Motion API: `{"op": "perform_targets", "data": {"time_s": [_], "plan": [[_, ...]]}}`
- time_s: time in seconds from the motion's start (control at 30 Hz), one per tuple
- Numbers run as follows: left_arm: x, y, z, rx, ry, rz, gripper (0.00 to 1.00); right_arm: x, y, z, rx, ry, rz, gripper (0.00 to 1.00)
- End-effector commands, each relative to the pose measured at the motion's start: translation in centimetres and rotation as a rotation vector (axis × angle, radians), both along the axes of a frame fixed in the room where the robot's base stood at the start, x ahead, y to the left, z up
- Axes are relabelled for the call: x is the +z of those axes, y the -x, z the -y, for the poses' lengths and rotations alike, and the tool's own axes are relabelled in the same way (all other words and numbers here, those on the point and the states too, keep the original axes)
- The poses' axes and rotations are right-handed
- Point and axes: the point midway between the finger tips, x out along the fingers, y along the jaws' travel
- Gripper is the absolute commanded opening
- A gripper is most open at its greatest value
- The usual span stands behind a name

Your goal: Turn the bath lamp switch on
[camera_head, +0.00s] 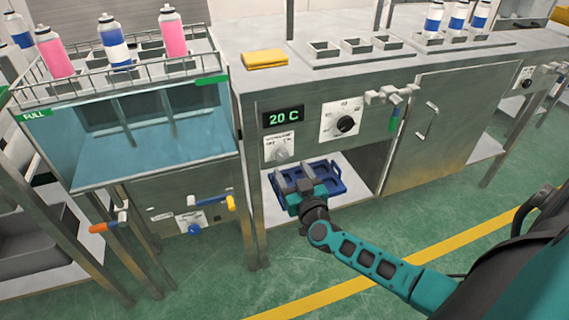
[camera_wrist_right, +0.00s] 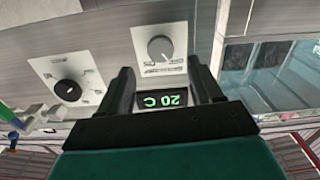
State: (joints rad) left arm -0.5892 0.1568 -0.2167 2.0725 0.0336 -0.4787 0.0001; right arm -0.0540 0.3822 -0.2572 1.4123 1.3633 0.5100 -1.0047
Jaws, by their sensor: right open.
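A grey rotary knob (camera_head: 281,154) sits on a white labelled plate on the cabinet front, under the green "20 C" display (camera_head: 283,117). The knob (camera_wrist_right: 160,48) also shows upside down in the right wrist view, ahead between my fingers. Its small label is too blurred to read surely, so I cannot confirm that it is the bath lamp switch. My right gripper (camera_head: 292,174) is open and empty, just below and in front of this knob, not visibly touching it. It also shows in the right wrist view (camera_wrist_right: 162,75). My left gripper is not in view.
A black dial (camera_head: 345,124) and a green-handled valve (camera_head: 394,112) are right of the knob. A blue tray (camera_head: 334,176) lies in the open bay behind my gripper. The water bath (camera_head: 150,150) stands left, with orange and yellow handles and a blue knob (camera_head: 194,229) below.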

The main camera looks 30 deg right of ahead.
Motion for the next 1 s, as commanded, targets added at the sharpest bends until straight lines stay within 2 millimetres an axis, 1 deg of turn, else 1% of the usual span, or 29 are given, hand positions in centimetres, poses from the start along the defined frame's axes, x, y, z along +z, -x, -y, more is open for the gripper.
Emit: {"op": "perform_targets", "data": {"time_s": [0.03,0.1,0.3,0.5,0.73,0.77,1.0], "plan": [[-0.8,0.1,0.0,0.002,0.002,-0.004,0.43,-0.2,-1.2,0.3,0.0,0.002,0.003,0.65],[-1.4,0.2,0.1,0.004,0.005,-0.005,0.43,-0.3,-2.4,0.5,0.001,-0.001,0.002,0.65],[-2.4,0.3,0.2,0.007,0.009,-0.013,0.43,-0.2,-4.9,1.1,0.002,0.0,0.0,0.65],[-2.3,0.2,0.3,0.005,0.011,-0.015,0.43,-0.1,-5.8,1.4,0.001,0.001,-0.001,0.65],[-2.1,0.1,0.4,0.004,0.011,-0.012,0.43,0.0,-5.9,1.4,0.002,0.0,-0.001,0.65],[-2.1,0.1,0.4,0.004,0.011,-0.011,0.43,0.0,-5.8,1.4,0.002,0.0,-0.001,0.64],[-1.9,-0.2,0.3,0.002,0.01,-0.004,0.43,0.0,-5.8,1.3,0.002,0.0,-0.001,0.41]]}}
